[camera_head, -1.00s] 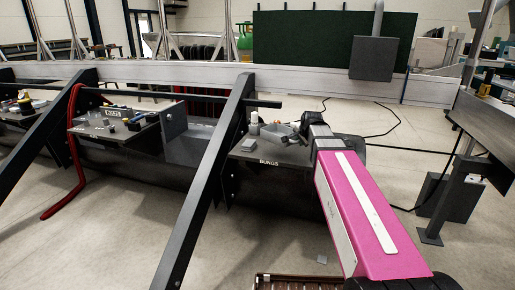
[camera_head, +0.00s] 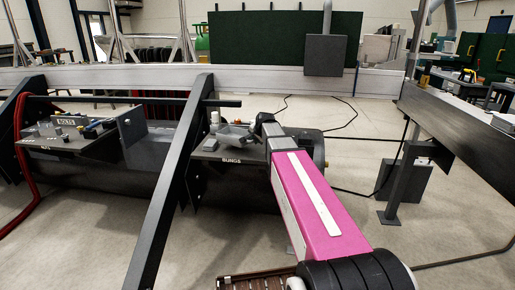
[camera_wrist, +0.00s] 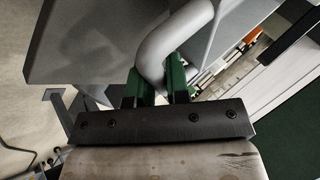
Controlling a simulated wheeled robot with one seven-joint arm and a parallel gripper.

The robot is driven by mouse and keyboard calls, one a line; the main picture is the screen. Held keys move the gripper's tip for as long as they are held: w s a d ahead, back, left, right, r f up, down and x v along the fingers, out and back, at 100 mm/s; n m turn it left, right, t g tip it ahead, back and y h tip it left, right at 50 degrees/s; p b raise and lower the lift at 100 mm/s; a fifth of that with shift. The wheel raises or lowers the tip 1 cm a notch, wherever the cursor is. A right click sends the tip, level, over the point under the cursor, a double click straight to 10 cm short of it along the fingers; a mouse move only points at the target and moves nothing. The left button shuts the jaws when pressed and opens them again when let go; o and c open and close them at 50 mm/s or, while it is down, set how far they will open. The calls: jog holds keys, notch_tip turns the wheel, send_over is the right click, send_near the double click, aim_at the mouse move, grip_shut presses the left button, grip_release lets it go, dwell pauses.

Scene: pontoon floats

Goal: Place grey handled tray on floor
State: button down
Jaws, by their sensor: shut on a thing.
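In the wrist view, my gripper (camera_wrist: 161,86) has its two green fingers closed on the bent round handle (camera_wrist: 165,45) of the grey handled tray (camera_wrist: 95,42). Its smooth grey surface fills the upper part of that view. The tray's far side and underside are hidden. The bare concrete floor (camera_head: 350,215) shows right of my arm.
A dark slanted beam (camera_head: 165,185) stands left of my arm. The BOLTS shelf (camera_head: 65,140) is beyond it, beside a red hose (camera_head: 22,170). A dark bench (camera_head: 460,130) with a post and box stands at right. A brown slatted crate (camera_head: 255,283) is at the bottom edge.

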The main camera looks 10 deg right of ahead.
jog(key=shift+w+d+f, duration=0.45)
jog(key=shift+d, duration=0.15)
jog(key=shift+f, duration=2)
jog(key=c, duration=1.1)
grip_release()
